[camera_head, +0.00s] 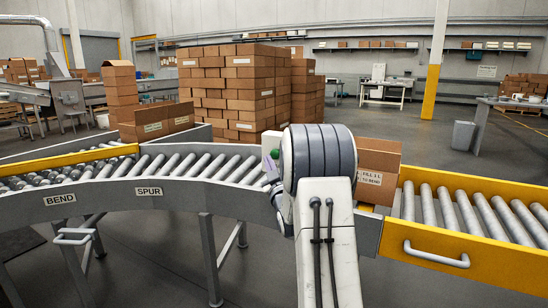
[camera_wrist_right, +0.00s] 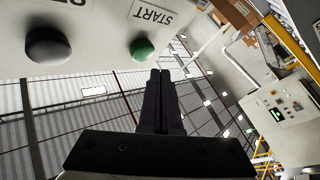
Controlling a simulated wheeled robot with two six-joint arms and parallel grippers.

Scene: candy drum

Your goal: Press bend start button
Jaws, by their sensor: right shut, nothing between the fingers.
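In the right wrist view a green button (camera_wrist_right: 142,48) sits on a pale panel (camera_wrist_right: 95,62) beneath a START label (camera_wrist_right: 152,14). My right gripper (camera_wrist_right: 160,72) is shut and empty, and its fingertips appear close to the green button, a little to its right in that view. I cannot tell whether they touch it. In the head view a small green spot (camera_head: 275,153), likely the button, shows just left of my right wrist, which hides most of the panel and the gripper. My left gripper is in neither view.
A black button (camera_wrist_right: 48,47) is beside the green one. A roller conveyor (camera_head: 150,192) labelled BEND and SPUR runs left; a yellow-edged section (camera_head: 450,247) lies right. An open carton (camera_head: 376,172) stands just right of my wrist. Stacked cartons (camera_head: 232,85) are behind.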

